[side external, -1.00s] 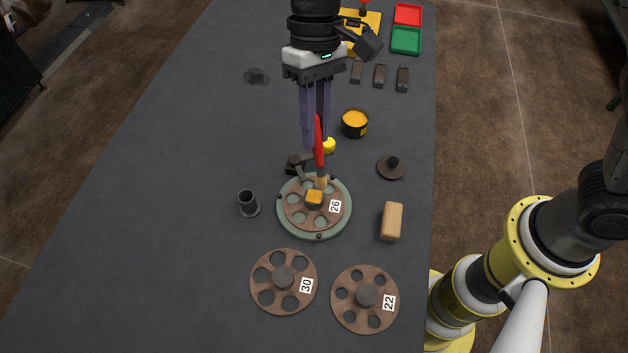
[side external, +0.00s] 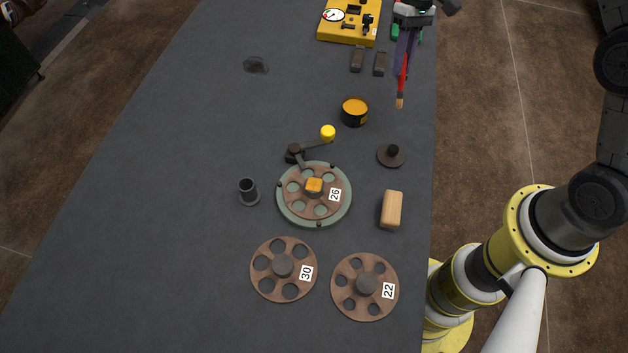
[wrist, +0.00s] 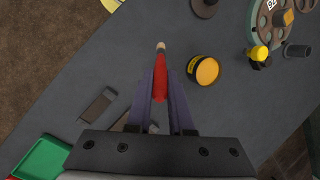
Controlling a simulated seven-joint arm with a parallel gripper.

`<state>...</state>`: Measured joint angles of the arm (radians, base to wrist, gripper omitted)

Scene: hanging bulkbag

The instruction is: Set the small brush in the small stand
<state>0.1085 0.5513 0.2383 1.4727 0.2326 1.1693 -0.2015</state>
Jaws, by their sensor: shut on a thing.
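The small brush (side external: 402,82) has a red handle and a tan tip. My gripper (side external: 403,68) is shut on its handle and holds it tip down, near the far right edge of the table. In the wrist view the brush (wrist: 160,85) sits between my two purple fingers (wrist: 161,88), tip pointing away. A small dark upright tube on a round foot, which looks like the small stand (side external: 248,190), is left of the green turntable, well apart from my gripper. It also shows at the right of the wrist view (wrist: 298,50).
A pot of orange paint (side external: 355,112) stands left of the brush. Wheel 26 (side external: 300,204) lies on the green turntable (side external: 283,211), beside a yellow-knobbed lever (side external: 328,132). Wheels 30 (side external: 265,265) and 22 (side external: 345,292), a wooden block (side external: 391,210) and a knobbed disc (side external: 391,156) are nearer. The left table is mostly clear.

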